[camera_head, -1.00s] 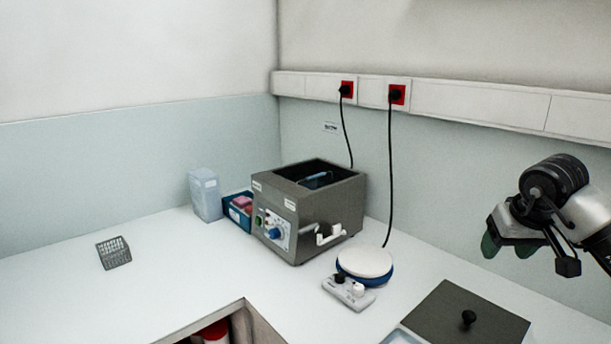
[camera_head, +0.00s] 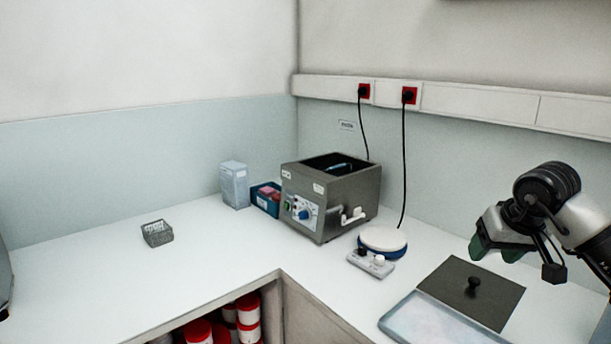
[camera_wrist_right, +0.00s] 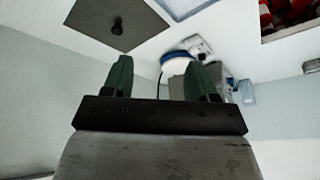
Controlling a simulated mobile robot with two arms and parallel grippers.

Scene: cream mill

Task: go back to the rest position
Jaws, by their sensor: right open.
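My right gripper (camera_head: 494,250) hangs in the air at the right of the head view, above the right part of the counter. Its two green fingers are apart with nothing between them, as the right wrist view (camera_wrist_right: 160,78) also shows. The dark flat lid (camera_head: 448,287) with a black knob lies on the counter below and left of it, apart from the fingers. My left gripper is not seen.
A grey water bath (camera_head: 338,205) stands near the corner, with a blue box (camera_head: 266,203), a clear container (camera_head: 234,187), a white-topped stirrer (camera_head: 383,239) and a wire rack (camera_head: 157,234) around. A shallow tray (camera_head: 425,330) lies in front. Red-capped jars (camera_head: 249,318) sit under the counter.

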